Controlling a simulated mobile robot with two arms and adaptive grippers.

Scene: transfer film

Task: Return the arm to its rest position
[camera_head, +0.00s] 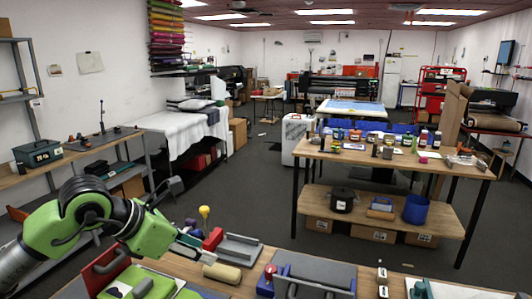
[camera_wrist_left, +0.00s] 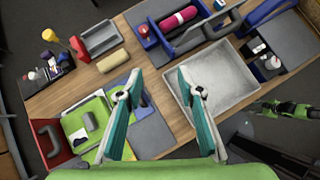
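My left arm reaches in from the left in the head view, with its gripper (camera_head: 196,246) above the front bench. In the left wrist view the two teal fingers of this gripper (camera_wrist_left: 157,76) stand well apart with nothing between them. The bench top shows below them. Part of a green arm (camera_wrist_left: 288,108), which seems to be my right one, shows at the right edge of the left wrist view. Its fingers cannot be made out there.
The front bench holds a green case (camera_wrist_left: 88,122), a grey tray (camera_wrist_left: 101,38), a tan roll (camera_wrist_left: 113,61), a yellow-topped tool (camera_wrist_left: 49,36), a pink roll (camera_wrist_left: 178,18) and a pale square tray (camera_wrist_left: 222,78). Another bench (camera_head: 400,157) stands beyond, with grey floor (camera_head: 260,200) between.

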